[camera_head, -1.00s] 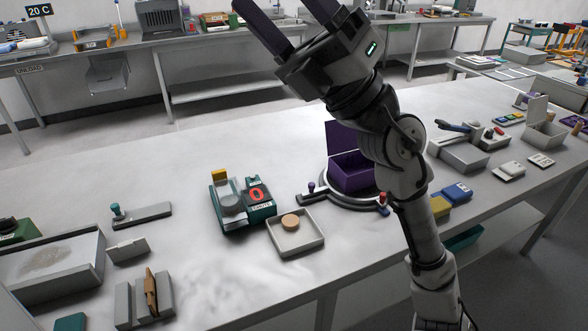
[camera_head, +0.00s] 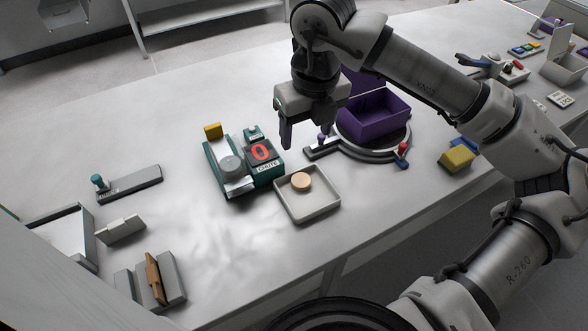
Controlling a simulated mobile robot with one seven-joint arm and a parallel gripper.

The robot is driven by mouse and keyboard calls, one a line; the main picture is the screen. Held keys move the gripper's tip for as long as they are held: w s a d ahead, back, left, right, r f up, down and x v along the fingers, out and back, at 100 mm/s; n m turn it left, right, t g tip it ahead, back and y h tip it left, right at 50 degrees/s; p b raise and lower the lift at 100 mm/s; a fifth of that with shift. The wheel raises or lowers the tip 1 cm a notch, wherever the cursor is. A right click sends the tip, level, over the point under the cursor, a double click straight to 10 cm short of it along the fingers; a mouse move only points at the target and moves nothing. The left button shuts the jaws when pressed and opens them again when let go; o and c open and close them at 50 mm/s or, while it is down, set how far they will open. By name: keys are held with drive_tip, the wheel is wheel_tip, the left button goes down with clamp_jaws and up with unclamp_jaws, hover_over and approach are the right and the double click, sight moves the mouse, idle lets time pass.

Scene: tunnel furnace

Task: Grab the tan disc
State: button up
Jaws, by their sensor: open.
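The tan disc (camera_head: 301,181) lies flat inside a shallow, light grey square tray (camera_head: 309,213) near the front edge of the table. My gripper (camera_head: 286,138) hangs above the table, pointing down, behind the tray in the picture. It is open and empty, apart from the disc. One finger shows clearly; the other is mostly hidden by the angle.
A purple open box (camera_head: 370,117) sits on a round base with a curved rail to the right. A yellow block (camera_head: 457,157) lies farther right. Table left of the device is partly clear.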

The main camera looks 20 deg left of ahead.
drive_tip(key=p, duration=0.2)
hover_over(301, 180)
drive_tip(key=f, duration=0.8)
drive_tip(key=shift+w+d+f, duration=0.15)
drive_tip(key=shift+d, duration=0.05)
drive_tip(key=shift+a+f+p, duration=0.15)
drive_tip(key=shift+f+p, duration=0.8)
drive_tip(key=shift+f, duration=1.75)
drive_tip(key=shift+c, duration=0.2)
drive_tip(key=c, duration=1)
drive_tip(key=shift+r, duration=0.2)
wheel_tip(301, 180, up, 19)
drive_tip(key=b, duration=0.5)
drive_tip(key=shift+s+f, duration=0.15)
drive_tip(key=shift+s, duration=0.05)
